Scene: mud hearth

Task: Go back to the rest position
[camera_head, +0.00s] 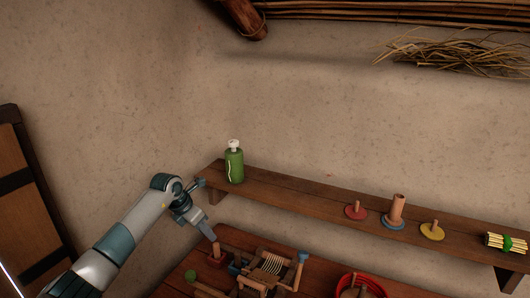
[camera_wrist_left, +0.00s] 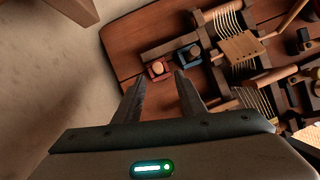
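My left gripper (camera_head: 208,230) reaches in from the left in the head view, above the left end of the table and in front of the shelf's left end. In the left wrist view its two fingers (camera_wrist_left: 160,84) stand apart with nothing between them. Beyond the tips lie a small red block with a round peg (camera_wrist_left: 157,69) and a blue block (camera_wrist_left: 188,54) on the wooden table (camera_wrist_left: 130,45). My right gripper is in neither view.
A wall shelf (camera_head: 290,198) holds a green bottle (camera_head: 235,166), several pegged discs and a bundle of sticks (camera_head: 505,242). The table below bears a wooden loom-like frame (camera_head: 268,268) and a red bowl (camera_head: 362,288). A wooden door (camera_head: 28,200) stands at left.

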